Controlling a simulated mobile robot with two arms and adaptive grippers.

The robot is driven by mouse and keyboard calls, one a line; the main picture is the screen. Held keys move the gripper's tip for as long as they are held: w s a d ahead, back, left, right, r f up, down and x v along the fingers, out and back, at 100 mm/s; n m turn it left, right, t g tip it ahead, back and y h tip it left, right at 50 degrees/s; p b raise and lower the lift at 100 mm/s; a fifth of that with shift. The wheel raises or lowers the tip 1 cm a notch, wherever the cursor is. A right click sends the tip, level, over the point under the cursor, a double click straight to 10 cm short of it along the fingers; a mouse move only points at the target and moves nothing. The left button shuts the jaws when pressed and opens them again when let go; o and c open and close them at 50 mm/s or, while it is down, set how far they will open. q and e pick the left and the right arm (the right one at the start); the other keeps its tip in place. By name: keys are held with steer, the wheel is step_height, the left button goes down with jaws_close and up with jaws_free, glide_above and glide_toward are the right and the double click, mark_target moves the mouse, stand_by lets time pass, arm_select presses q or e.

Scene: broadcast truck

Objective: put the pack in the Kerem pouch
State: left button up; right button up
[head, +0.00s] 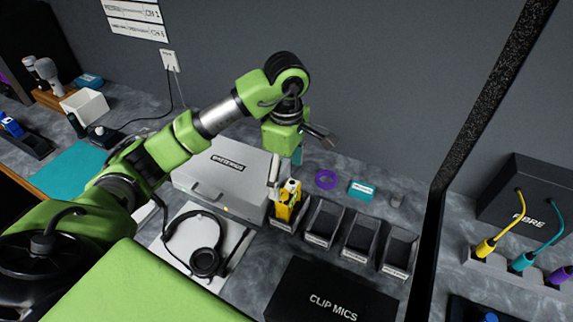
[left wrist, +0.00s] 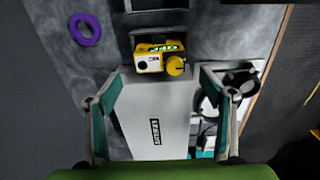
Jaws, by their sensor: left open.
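The yellow pack (head: 284,209) stands upright at the leftmost of a row of small dark labelled pouches; it seems to be in that pouch, but its base is hidden. The left wrist view shows the pack (left wrist: 150,62) from above, with a green-lit display. The other pouches (head: 322,222) look empty; their labels are too small to read, so I cannot tell which is Kerem. My left gripper (head: 309,146) is open and empty, above and behind the pack. In the left wrist view the pack lies beyond the spread fingertips (left wrist: 160,76). My right gripper is not in view.
A grey case (head: 225,178) lies left of the pouches, with a headset (head: 203,255) in front. A black CLIP MICS box (head: 330,292) lies before the pouches. A purple tape ring (head: 326,179) and teal box (head: 361,190) lie behind. A dark post (head: 480,115) rises at right.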

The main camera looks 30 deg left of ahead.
arm_select(q)
step_height(320, 180, up, 5)
stand_by(0.4)
stand_by(1.5)
